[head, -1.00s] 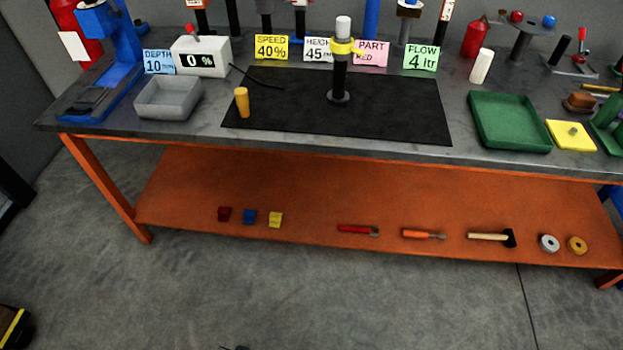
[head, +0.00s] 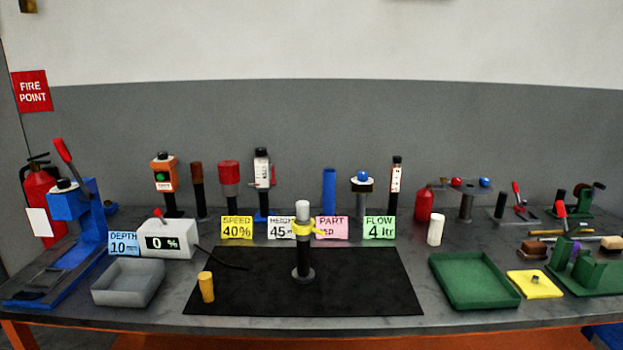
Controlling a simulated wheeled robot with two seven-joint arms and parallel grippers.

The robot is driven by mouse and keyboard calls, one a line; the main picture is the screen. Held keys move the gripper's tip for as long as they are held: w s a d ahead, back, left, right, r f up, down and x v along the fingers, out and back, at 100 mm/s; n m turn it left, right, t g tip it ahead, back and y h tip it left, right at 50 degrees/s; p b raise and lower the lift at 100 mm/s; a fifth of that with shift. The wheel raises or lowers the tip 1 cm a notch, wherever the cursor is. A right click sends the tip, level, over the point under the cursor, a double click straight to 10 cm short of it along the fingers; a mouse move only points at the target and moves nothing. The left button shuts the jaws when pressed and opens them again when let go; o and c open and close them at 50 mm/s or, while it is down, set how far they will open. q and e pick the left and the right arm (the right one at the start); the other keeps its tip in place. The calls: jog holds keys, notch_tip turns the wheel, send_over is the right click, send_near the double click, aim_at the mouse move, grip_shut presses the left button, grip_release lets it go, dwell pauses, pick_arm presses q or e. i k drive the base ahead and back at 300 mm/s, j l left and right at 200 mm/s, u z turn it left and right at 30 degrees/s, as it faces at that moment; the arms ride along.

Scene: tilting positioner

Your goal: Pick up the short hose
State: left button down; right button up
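A thin, dark, slightly bent length (head: 222,259) lies at the back left of the black mat (head: 365,290). It reaches from near the white box to the mat's surface. It looks like a hose or a rod; I cannot tell whether it is the short hose. A thicker blue tube (head: 329,192) stands upright at the back of the bench. Neither of my grippers is in view.
A black post with a yellow collar (head: 303,258) stands on the mat, near a yellow-orange cylinder (head: 206,287). A grey tray (head: 128,296) and white box (head: 166,239) are left; a green tray (head: 475,303) is right. The mat's front is clear.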

aim_at(304, 274)
jog(key=j+z, duration=0.6)
jog(key=z, duration=0.15)
jog(key=k+j+z, duration=0.15)
jog(key=j+z, duration=0.25)
jog(key=l, duration=0.1)
